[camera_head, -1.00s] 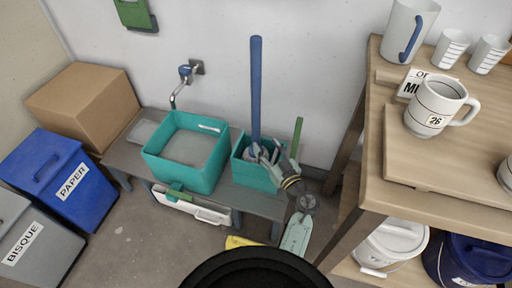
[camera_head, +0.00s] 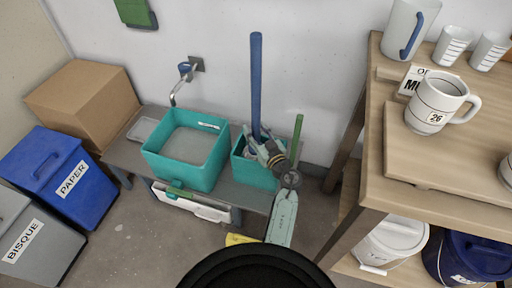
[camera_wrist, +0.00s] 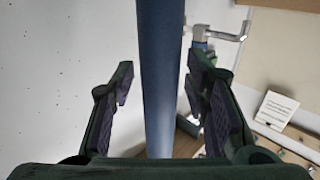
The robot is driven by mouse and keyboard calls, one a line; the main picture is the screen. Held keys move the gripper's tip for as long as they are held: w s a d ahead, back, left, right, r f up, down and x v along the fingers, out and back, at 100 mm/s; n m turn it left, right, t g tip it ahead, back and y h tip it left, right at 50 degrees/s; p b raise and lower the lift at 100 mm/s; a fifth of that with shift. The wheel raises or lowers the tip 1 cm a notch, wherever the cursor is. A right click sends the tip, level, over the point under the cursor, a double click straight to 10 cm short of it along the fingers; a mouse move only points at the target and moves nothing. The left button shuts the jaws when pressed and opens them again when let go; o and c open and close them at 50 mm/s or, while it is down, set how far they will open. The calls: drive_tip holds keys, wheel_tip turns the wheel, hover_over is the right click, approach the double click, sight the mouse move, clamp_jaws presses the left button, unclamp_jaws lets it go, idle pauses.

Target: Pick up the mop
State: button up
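The mop shows as a tall blue handle (camera_head: 256,85) standing upright in a teal bucket (camera_head: 247,169) on the low grey bench; its lower end is hidden by the bucket and my gripper. My gripper (camera_head: 256,138) is at the lower part of the handle, just above the bucket rim. In the wrist view my gripper (camera_wrist: 160,95) is open, with one finger on each side of the blue handle (camera_wrist: 161,70). Gaps show between the handle and both fingers.
A green handle (camera_head: 297,138) stands just right of the bucket. A larger teal basin (camera_head: 152,150) sits to the left under a tap (camera_head: 184,75). A wooden table (camera_head: 400,193) with mugs stands at right. Cardboard box (camera_head: 82,98) and blue bin (camera_head: 80,205) are at left.

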clamp_jaws()
idle(0.3)
idle(0.5)
